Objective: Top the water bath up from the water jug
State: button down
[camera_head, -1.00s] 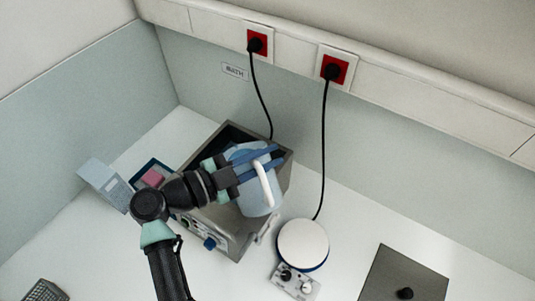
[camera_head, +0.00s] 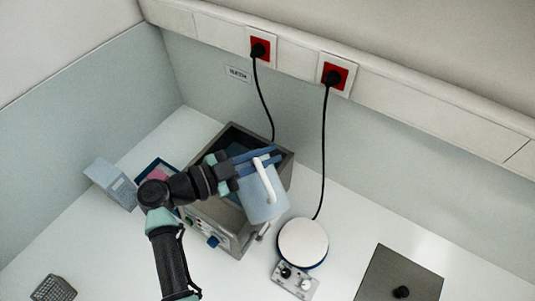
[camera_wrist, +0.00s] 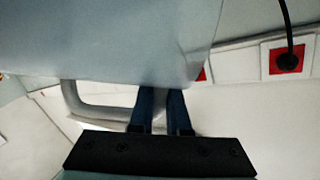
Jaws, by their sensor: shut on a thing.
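The water jug (camera_head: 266,203) is pale blue and translucent with a white handle (camera_head: 264,180). It is held over the right part of the water bath, and it looks tilted. My gripper (camera_head: 262,158) is shut on the jug's handle with its blue fingers. In the wrist view the jug's body (camera_wrist: 110,40) fills the upper left, and the fingers (camera_wrist: 160,110) close at the handle. The water bath (camera_head: 233,133) is a grey metal box with an open top and a control panel at the front. My arm and the jug hide much of its inside, and I cannot make out the water level.
A round white-topped hotplate (camera_head: 303,241) stands right of the bath. A dark flat plate with a knob (camera_head: 385,275) lies further right. A grey-blue box (camera_head: 108,182) and a blue tray (camera_head: 146,164) stand left. A wire basket (camera_head: 54,290) is front left. Two red sockets (camera_head: 261,49) hold black plugs and cords.

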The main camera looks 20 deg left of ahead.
jog(key=shift+w+a+r+n+p, duration=0.4)
jog(key=shift+a+r+n+p, duration=0.15)
jog(key=shift+p, duration=0.15)
jog(key=shift+a, duration=0.15)
dwell(3.1)
jog(key=m, duration=0.1)
jog(key=r+m, duration=0.1)
jog(key=m, duration=0.1)
jog(key=d+m+b, duration=0.1)
jog(key=shift+s+r+m+t, duration=0.2)
jog(key=shift+s+m+t, duration=0.05)
jog(key=shift+s+t, duration=0.05)
jog(key=m, duration=0.1)
jog(key=m+b, duration=0.1)
jog(key=r+m+b, duration=0.1)
jog(key=shift+s+d+t, duration=0.25)
jog(key=shift+d+t, duration=0.05)
jog(key=m, duration=0.1)
jog(key=m+b, duration=0.1)
jog(key=r+m+b, duration=0.1)
jog(key=shift+s+d, duration=0.2)
jog(key=shift+d, duration=0.05)
jog(key=shift+s+d+r+m+t+b, duration=0.15)
jog(key=shift+r+m+t+b, duration=0.25)
jog(key=shift+m+b, duration=0.55)
jog(key=shift+r+m, duration=0.35)
jog(key=shift+s, duration=0.1)
